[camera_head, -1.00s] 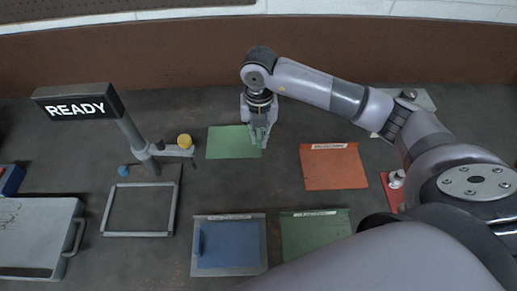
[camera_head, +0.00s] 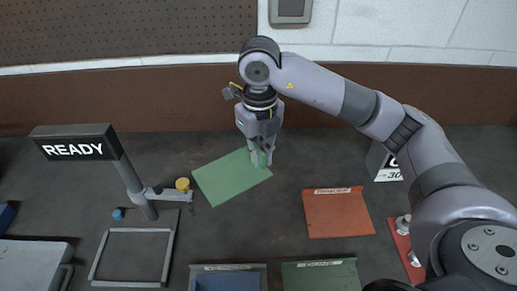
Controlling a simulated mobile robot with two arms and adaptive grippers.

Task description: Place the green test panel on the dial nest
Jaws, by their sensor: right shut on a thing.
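The green test panel (camera_head: 230,178) is a flat light green plate in the middle of the head view. My right gripper (camera_head: 262,158) is shut on its right edge, and the panel sits turned at an angle, seemingly off the bench. A grey rectangular frame (camera_head: 168,257) lies on the bench to the left, below a post with a READY sign (camera_head: 75,147). A side arm on the post carries a yellow knob (camera_head: 182,184), close to the panel's left corner. I cannot tell for sure which part is the dial nest. My left gripper is not in view.
An orange plate (camera_head: 338,213) lies right of the panel. A dark green plate (camera_head: 320,275) and a grey-rimmed blue plate (camera_head: 228,281) lie at the front. A blue knob (camera_head: 118,214) is by the post. A grey case (camera_head: 30,265) stands at far left.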

